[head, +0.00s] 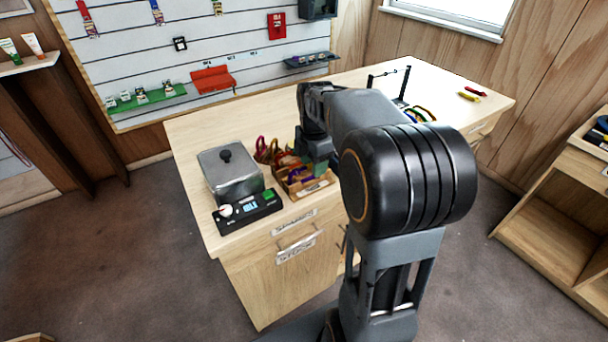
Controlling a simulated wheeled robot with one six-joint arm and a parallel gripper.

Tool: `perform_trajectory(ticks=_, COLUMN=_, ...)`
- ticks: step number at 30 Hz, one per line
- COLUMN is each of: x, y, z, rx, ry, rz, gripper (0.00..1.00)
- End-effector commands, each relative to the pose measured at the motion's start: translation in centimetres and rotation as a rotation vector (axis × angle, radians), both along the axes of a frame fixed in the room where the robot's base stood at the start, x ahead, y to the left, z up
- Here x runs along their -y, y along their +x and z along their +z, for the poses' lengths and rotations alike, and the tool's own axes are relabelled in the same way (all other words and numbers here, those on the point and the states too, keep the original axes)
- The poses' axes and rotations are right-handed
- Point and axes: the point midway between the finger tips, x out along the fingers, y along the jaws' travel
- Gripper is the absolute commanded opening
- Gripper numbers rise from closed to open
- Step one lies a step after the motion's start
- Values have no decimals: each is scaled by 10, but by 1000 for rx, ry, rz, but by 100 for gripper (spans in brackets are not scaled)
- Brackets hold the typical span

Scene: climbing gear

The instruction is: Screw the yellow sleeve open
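No yellow sleeve can be made out for certain in the head view. A small rack (407,84) at the back right of the bench has several coloured looped pieces (420,113) by it, partly hidden by my arm; they look like carabiners. A wooden tray (312,187) near the bench's front holds purple, orange and brown items, too small to identify. Red loops (261,148) stand behind it. My gripper (318,150) is at the end of the arm, low over the back of this tray. Its fingers are not clear, so I cannot tell whether it holds anything.
A lidded metal box (229,172) and a black device with a dial and display (247,211) stand left of the tray. A yellow and a red tool (469,95) lie at the far right. The bench between rack and wall is largely clear. A shelf unit (560,200) stands right.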

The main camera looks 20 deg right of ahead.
Motion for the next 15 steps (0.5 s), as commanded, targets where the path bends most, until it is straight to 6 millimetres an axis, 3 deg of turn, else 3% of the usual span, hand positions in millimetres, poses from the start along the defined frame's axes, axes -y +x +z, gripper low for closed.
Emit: perform_trajectory(ticks=15, x=0, y=0, z=-12, rx=-2, ry=0, rz=0, gripper=47)
